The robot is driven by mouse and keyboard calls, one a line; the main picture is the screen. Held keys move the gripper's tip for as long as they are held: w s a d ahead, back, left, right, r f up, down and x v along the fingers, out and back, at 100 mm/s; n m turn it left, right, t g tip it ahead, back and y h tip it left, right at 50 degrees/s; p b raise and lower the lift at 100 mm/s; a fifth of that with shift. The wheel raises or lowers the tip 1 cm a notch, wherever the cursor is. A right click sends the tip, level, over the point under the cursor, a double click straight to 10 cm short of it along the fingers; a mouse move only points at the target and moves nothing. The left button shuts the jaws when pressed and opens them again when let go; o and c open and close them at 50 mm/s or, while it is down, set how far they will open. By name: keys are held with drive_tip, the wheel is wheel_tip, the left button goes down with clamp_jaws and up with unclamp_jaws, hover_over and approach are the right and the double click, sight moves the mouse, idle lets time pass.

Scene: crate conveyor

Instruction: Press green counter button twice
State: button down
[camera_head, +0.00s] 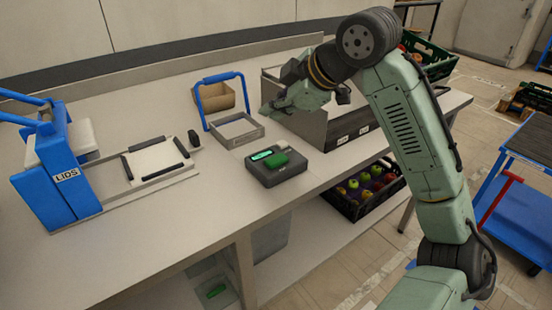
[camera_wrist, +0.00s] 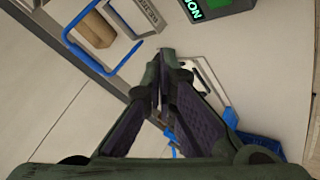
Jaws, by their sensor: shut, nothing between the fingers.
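The counter device is a dark grey box (camera_head: 280,174) on the bench, with a raised green button (camera_head: 278,160) and a lit green display (camera_head: 262,155).
A grey metal crate (camera_head: 302,122) stands close to my gripper. A blue LIDS dispenser (camera_head: 62,190) is farther left. The bench front (camera_head: 200,250) is bare.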

drive_tip(key=b, duration=0.6)
hover_over(275, 161)
wheel_tip(275, 161, down, 7)
drive_tip(key=shift+f, duration=0.1)
drive_tip(key=shift+f+b, duration=0.5)
drive_tip(key=shift+f, duration=0.25)
idle(0.4)
drive_tip(key=shift+f, duration=0.45)
drive_tip(key=shift+s+a+f+b, duration=0.1)
drive_tip(key=shift+f+b, duration=0.35)
drive_tip(key=shift+f, duration=0.1)
idle(0.5)
drive_tip(key=shift+r, duration=0.1)
drive_tip(key=shift+r+p, duration=0.85)
drive_tip(key=shift+r, duration=0.05)
